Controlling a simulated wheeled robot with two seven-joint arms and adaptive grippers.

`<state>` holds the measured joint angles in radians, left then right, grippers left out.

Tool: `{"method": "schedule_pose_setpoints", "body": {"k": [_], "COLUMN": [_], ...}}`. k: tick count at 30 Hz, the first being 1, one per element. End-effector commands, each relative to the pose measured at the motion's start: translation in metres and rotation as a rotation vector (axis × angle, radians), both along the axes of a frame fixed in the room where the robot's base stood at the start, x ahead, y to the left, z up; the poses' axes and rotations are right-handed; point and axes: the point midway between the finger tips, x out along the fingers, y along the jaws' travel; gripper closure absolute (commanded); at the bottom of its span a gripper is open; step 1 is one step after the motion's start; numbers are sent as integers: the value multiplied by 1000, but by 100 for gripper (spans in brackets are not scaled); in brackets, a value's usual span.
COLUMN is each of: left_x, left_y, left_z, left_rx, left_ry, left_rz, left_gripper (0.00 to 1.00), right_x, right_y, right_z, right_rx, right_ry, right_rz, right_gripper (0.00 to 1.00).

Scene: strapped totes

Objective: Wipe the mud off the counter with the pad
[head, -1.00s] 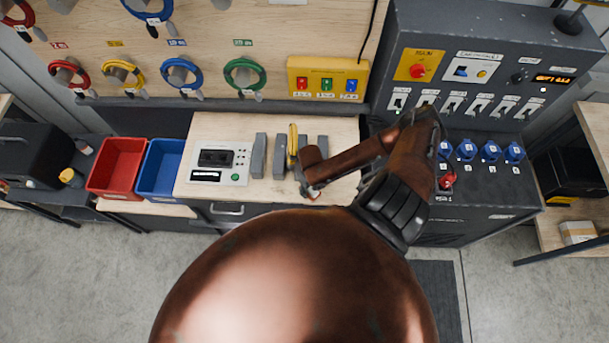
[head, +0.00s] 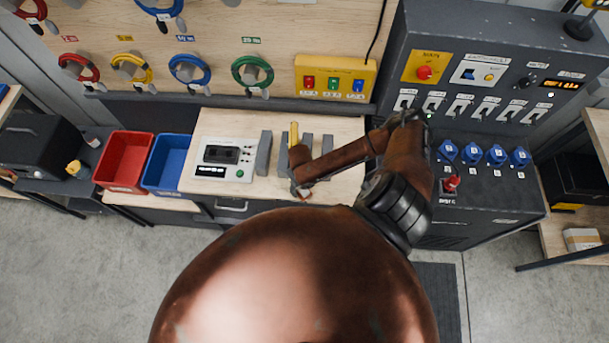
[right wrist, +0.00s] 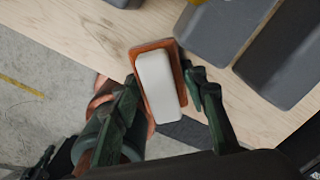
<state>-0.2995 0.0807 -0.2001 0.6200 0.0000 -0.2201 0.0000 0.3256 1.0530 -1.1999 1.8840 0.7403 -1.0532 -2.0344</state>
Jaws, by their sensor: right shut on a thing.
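The pad (right wrist: 158,85) shows in the right wrist view as a white block on an orange-brown backing. It is between the fingers of my right gripper (right wrist: 168,100), which is shut on it, over the pale wooden counter (right wrist: 80,30). In the head view my right gripper (head: 303,192) is small, near the counter's front edge; the pad cannot be made out there. I cannot make out any mud on the visible part of the counter. I cannot tell whether the pad touches the counter. My left gripper is not in view.
Several grey blocks (head: 264,153) stand on the counter, with a yellow item (head: 293,135) among them. A white device (head: 225,158) is to their left. Blue (head: 165,162) and red (head: 123,160) bins stand further left. A dark switch cabinet (head: 470,190) is on the right.

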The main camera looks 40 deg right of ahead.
Motion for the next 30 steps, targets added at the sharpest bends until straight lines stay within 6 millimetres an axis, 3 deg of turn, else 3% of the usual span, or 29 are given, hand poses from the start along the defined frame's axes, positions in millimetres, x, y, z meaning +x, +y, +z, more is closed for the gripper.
{"method": "schedule_pose_setpoints", "body": {"k": [30], "left_x": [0], "left_y": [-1], "left_z": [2], "left_rx": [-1], "left_ry": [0], "left_rz": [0], "left_gripper": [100], "right_x": [48], "right_y": [38], "right_z": [4], "right_rx": [-1], "right_ry": [-7], "right_rz": [3], "right_gripper": [99]}}
